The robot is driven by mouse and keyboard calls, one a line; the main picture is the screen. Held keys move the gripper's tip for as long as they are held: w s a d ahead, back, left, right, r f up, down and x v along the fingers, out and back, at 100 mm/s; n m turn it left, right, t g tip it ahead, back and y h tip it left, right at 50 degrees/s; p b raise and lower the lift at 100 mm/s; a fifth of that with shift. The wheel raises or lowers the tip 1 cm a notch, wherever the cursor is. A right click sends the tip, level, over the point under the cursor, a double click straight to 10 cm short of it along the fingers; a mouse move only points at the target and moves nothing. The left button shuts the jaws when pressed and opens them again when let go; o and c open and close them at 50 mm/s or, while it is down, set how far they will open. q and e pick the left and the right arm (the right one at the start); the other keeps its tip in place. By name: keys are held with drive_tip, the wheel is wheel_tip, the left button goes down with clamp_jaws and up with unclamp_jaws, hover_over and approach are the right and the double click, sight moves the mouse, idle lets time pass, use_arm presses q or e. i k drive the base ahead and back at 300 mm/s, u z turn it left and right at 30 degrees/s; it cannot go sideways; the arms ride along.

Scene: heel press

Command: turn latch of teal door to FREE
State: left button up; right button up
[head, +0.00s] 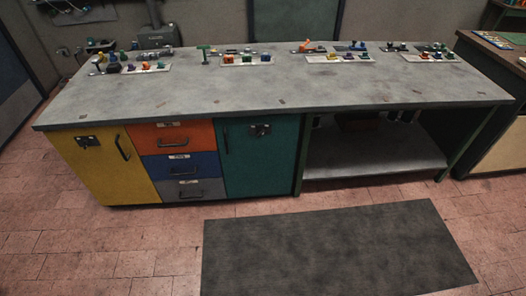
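The teal door (253,165) is the front of a cabinet under the grey workbench, near the middle of the head view. It looks closed. Its dark latch (260,130) sits near the top of the door, just under the bench edge. The latch is too small to read its setting or any lettering. A dark vertical handle (225,140) is on the door's left side. Neither of my grippers is in view.
The grey bench top (270,85) holds several small coloured parts along its back. Left of the teal door are orange, blue and grey drawers, then a yellow door (95,170) with its own latch. A dark mat (335,250) lies on the open floor in front.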

sight(261, 132)
drive_tip(key=u, duration=0.65)
drive_tip(key=i, duration=1.25)
drive_tip(key=z, duration=0.2)
